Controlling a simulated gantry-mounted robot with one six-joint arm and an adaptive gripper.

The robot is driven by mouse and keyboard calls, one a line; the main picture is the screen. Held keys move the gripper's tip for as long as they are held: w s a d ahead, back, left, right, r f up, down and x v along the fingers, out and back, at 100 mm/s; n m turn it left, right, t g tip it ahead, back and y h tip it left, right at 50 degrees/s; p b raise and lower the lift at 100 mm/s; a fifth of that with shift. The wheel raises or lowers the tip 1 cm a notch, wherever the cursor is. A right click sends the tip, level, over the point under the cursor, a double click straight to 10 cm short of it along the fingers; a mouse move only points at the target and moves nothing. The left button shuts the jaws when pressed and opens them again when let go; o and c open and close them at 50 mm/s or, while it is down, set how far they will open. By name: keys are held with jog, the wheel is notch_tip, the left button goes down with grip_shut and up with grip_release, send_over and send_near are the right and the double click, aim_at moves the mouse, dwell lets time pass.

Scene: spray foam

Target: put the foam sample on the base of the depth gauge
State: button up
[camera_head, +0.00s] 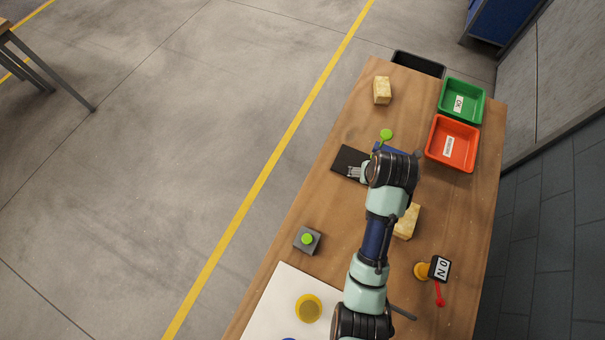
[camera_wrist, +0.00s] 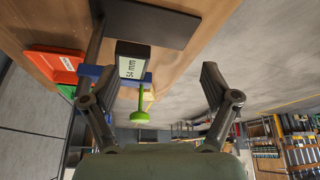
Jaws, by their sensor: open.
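The depth gauge has a flat black base (camera_head: 345,158), a blue part (camera_head: 396,150) and a green knob (camera_head: 386,134). The wrist view shows its dark base (camera_wrist: 155,20), a display (camera_wrist: 132,67) reading about 54 mm and the green knob (camera_wrist: 140,116). The visible part of the base is bare. My gripper (camera_head: 354,173) is at the gauge, over the base's near edge in the head view. Its fingers (camera_wrist: 158,78) are apart, with no foam between them. One yellow foam block (camera_head: 382,90) stands at the far end; another (camera_head: 407,221) lies partly behind my arm.
A green bin (camera_head: 462,84) marked OK and a red bin (camera_head: 468,157) stand at the right edge. A grey box with a green button (camera_head: 307,239), a yellow round item (camera_head: 308,308) on a white sheet (camera_head: 268,310) and an ON sign (camera_head: 440,268) are nearer.

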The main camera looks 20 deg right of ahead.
jog(key=a+r+n+t+y, duration=0.1)
jog(key=a+r+n+t, duration=0.1)
jog(key=a+r, duration=0.3)
jog(key=a+r+n+t, duration=0.2)
jog(key=a+r, duration=0.4)
jog(key=a, duration=0.7)
jog(key=a+r+n+t+y, duration=0.1)
jog(key=a+r+t, duration=0.3)
jog(key=a, duration=0.6)
notch_tip(320, 180, up, 2)
jog(key=shift+s+n+t+y, duration=0.3)
jog(key=shift+s+n, duration=0.1)
jog(key=shift+s, duration=0.05)
jog(key=shift+o, duration=0.4)
jog(key=shift+s+a+r, duration=0.1)
jog(key=shift+a+r, duration=0.05)
jog(key=shift+r, duration=0.05)
jog(key=shift+o, duration=0.2)
